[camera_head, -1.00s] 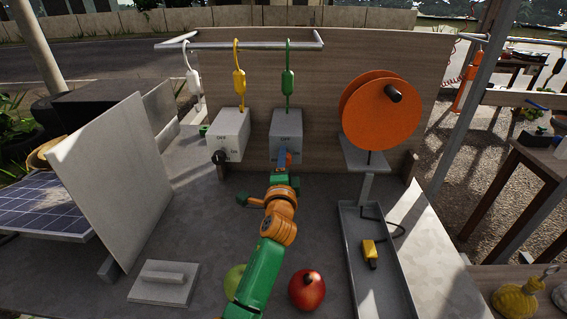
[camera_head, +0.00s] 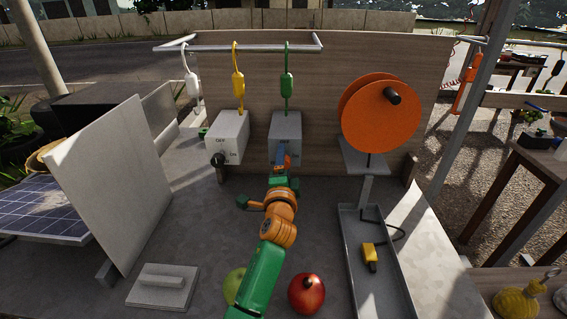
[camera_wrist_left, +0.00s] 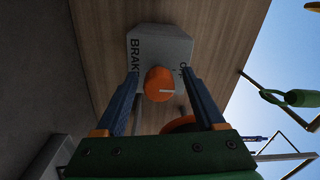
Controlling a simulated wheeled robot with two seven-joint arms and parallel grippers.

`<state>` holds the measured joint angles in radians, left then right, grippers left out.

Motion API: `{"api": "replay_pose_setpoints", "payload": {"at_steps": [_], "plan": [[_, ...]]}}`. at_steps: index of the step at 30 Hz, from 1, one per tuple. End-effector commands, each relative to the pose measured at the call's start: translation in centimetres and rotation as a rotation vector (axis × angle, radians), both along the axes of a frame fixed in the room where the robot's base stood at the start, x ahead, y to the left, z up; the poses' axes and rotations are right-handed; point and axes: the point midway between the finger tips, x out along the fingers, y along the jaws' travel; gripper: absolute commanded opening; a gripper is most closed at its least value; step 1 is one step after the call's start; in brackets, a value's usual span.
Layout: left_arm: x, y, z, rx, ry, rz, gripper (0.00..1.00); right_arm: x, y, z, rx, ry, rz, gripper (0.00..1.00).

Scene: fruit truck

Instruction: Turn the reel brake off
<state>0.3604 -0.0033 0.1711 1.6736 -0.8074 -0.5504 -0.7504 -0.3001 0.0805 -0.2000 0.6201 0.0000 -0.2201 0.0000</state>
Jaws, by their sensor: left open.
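The grey brake box (camera_head: 287,125) stands against the wooden back panel, under the green hanging clip. In the left wrist view the brake box (camera_wrist_left: 150,45) shows "BRAK…" and a partly hidden "O…" label. Its round orange knob (camera_wrist_left: 158,84) has a white line pointing right in that view. My left gripper (camera_head: 283,160) is at the box front. Its blue fingers (camera_wrist_left: 160,78) are apart, one on each side of the knob; contact is unclear. The orange reel (camera_head: 380,115) stands to the right; part of it shows behind my gripper (camera_wrist_left: 180,124). My right gripper is out of view.
A second grey box (camera_head: 229,135) with a dark knob and OFF/ON labels stands left of the brake box. A tray (camera_head: 352,270) with a yellow plug lies right. A red fruit (camera_head: 307,293) and a green fruit (camera_head: 234,285) flank my arm. A pale panel (camera_head: 112,185) leans left.

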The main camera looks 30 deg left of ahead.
Motion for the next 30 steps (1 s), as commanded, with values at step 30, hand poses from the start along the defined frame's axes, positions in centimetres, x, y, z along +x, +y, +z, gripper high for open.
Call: {"api": "replay_pose_setpoints", "payload": {"at_steps": [30], "plan": [[-6.0,-3.7,1.5,0.000,0.000,0.000,0.71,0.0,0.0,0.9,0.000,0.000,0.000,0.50]]}}
